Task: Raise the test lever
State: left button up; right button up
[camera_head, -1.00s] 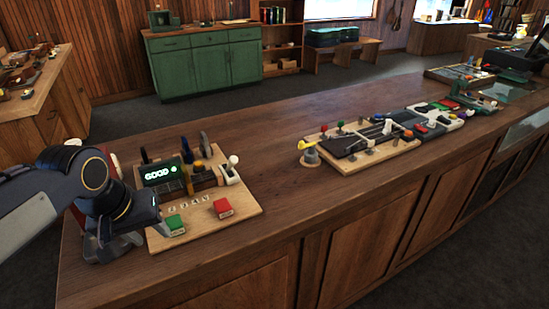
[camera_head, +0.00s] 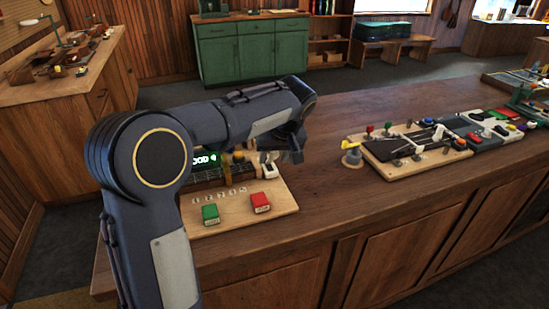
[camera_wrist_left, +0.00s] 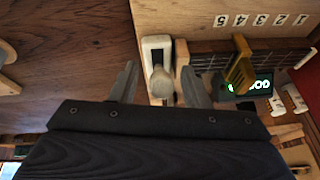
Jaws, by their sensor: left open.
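The test lever (camera_head: 268,167), a pale knob on a white base, stands at the right side of a light wooden board (camera_head: 284,190). My left gripper (camera_head: 287,150) hangs over it, pointing down, and partly hides it. In the left wrist view the lever (camera_wrist_left: 161,82) lies between the two spread fingers of my left gripper (camera_wrist_left: 156,66), with gaps on both sides. The gripper is open and holds nothing. A display (camera_wrist_left: 256,88) on the board glows green with "GOOD"; my arm covers part of it in the head view. My right gripper is out of view.
A fretted neck (camera_wrist_left: 215,60) with a yellow-brown clamp (camera_wrist_left: 240,68) lies beside the lever. A green block (camera_head: 210,214) and a red block (camera_head: 261,203) sit at the board's front. Another board (camera_head: 390,168) with knobs stands right; bare counter (camera_head: 325,195) lies between.

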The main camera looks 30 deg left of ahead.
pick_arm(q)
jog(key=shift+w+a+f, duration=0.1)
jog(key=shift+a+f, duration=0.15)
jog(key=shift+f, duration=0.4)
grip_shut()
